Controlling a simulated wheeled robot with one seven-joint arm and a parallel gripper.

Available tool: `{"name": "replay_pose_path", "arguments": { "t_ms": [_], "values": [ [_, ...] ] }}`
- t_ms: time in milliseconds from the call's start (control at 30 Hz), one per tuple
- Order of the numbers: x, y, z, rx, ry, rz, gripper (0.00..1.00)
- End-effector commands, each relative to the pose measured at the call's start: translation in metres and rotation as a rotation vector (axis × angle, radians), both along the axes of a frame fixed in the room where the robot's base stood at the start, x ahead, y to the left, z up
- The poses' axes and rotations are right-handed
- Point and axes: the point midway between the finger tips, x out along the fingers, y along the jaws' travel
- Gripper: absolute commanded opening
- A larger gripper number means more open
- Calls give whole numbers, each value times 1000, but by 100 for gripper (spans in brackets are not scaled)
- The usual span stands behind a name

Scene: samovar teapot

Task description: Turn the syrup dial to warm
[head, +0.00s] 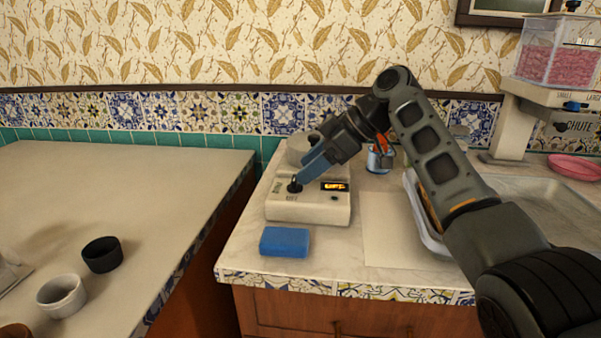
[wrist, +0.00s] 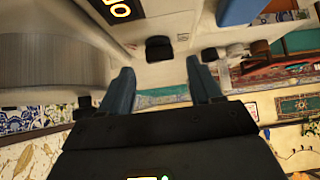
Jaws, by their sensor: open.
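The white warmer unit (head: 308,208) stands on the right counter. A black dial (head: 294,187) sits at the left of its sloped front, with small labels too blurred to read surely. An orange-lit display (head: 335,186) is to its right and seems to read OFF. My gripper (head: 300,176), with blue fingers, comes down from the upper right at the dial. In the wrist view my gripper (wrist: 160,67) is open, and a black knob (wrist: 159,48) shows between and just beyond the fingertips. I cannot tell whether the fingers touch it.
A blue sponge (head: 285,242) lies in front of the unit. A black cup (head: 102,254) and white cup (head: 62,296) stand on the left counter.

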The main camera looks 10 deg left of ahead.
Motion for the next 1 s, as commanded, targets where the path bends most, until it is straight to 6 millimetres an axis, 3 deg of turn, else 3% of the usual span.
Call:
{"name": "replay_pose_path", "arguments": {
  "t_ms": [200, 567, 1000],
  "values": [
    [1, 19, -18, 0, 1, 1, 64],
    [1, 23, -23, 0, 0, -1, 64],
    [1, 23, -23, 0, 0, -1, 24]
  ]
}}
